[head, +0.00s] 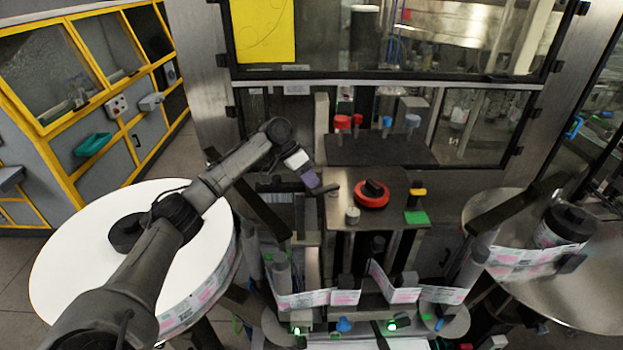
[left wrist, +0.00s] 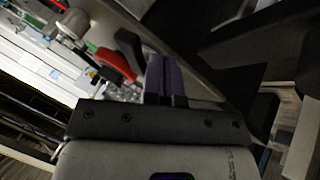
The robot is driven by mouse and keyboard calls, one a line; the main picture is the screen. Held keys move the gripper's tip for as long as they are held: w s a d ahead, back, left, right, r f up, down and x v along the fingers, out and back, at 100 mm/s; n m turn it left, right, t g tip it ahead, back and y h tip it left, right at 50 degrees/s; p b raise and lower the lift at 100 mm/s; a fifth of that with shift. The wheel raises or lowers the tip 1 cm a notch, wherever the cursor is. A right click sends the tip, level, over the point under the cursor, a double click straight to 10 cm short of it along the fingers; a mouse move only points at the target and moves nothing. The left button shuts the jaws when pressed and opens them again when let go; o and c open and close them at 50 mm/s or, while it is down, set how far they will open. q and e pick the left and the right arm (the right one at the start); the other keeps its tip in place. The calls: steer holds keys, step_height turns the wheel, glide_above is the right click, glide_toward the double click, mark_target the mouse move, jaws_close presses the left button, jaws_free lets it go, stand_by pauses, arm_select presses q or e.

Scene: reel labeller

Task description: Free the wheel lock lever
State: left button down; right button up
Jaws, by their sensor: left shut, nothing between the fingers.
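A dark lever-like handle (head: 326,189) sticks out at the left edge of the metal plate, and I take it to be the wheel lock lever. In the left wrist view a dark rounded handle (left wrist: 130,46) lies just left of the fingers. My left gripper (head: 314,183) has purple fingers, shut and empty, right beside the handle. The fingers also show in the left wrist view (left wrist: 164,75). I cannot tell whether they touch the handle. A red disc with a black knob (head: 372,193) sits on the plate to the right. My right gripper is not in view.
A metal post (head: 352,215) stands on the plate (head: 400,191), near a green pad (head: 416,217). Red and blue knobs stand behind. A large white reel (head: 75,245) is at left, and a metal reel table (head: 575,295) at right. A label strip (head: 345,297) runs in front.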

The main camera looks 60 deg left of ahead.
arm_select(q)
steer(key=shift+d, duration=0.45)
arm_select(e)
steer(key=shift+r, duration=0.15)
arm_select(q)
steer(key=shift+s+d, duration=0.1)
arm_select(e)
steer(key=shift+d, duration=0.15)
